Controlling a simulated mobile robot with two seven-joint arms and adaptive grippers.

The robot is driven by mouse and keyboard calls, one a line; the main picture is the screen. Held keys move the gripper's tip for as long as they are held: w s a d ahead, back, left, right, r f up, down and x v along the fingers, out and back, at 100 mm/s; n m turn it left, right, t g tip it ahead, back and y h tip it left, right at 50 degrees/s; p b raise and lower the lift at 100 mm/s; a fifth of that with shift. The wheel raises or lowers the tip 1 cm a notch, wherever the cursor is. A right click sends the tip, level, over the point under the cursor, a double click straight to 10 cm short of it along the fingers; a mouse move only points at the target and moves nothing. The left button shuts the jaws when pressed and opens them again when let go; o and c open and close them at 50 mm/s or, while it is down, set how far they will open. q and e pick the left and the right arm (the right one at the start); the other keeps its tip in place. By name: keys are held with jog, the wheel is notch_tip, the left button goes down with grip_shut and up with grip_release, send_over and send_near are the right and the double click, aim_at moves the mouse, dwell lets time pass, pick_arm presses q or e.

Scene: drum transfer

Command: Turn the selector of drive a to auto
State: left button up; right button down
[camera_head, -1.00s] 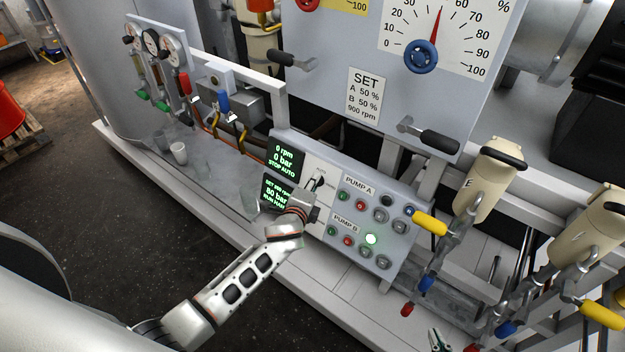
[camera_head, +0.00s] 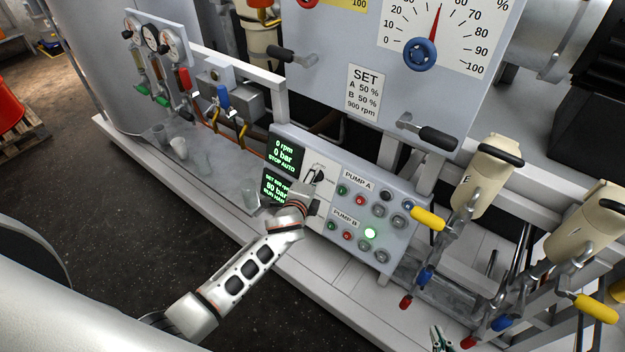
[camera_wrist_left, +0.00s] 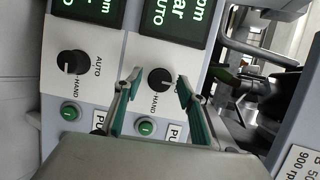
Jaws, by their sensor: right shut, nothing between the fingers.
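The control panel (camera_head: 360,180) carries a PUMP A row above a PUMP B row. In the left wrist view, the upper row's black round selector (camera_wrist_left: 160,80) lies between my left gripper's fingers (camera_wrist_left: 158,95), with a HAND label beside it. The fingers are apart; whether they touch the knob is unclear. Its pointer direction is hard to read, and its AUTO label does not show clearly. A second selector (camera_wrist_left: 73,64) shows HAND and AUTO labels. In the head view, my left arm hides part of the panel's left side. My right gripper (camera_head: 437,340) is shut and empty at the bottom edge.
Green displays (camera_head: 283,157) beside the selectors read STOP AUTO above and RUN HAND below. Small buttons (camera_head: 362,202) fill the panel's right. Yellow-handled valves (camera_head: 428,218) stand to the right; several cups (camera_head: 179,148) stand on the ledge to the left.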

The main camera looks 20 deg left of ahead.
pick_arm(q)
jog(key=v, duration=1.2)
dwell(0.4)
jog(key=s+a+f+n+g+h, duration=0.1)
jog(key=s+f+n, duration=0.5)
jog(key=s, duration=0.4)
jog(key=s+a+f+n+g+h, duration=0.1)
jog(key=s+f+n+g, duration=0.1)
jog(key=s+f+n, duration=0.4)
jog(key=s+n, duration=0.2)
jog(key=s, duration=0.2)
jog(key=shift+s+n, duration=0.4)
jog(key=shift+f, duration=0.1)
dwell(0.4)
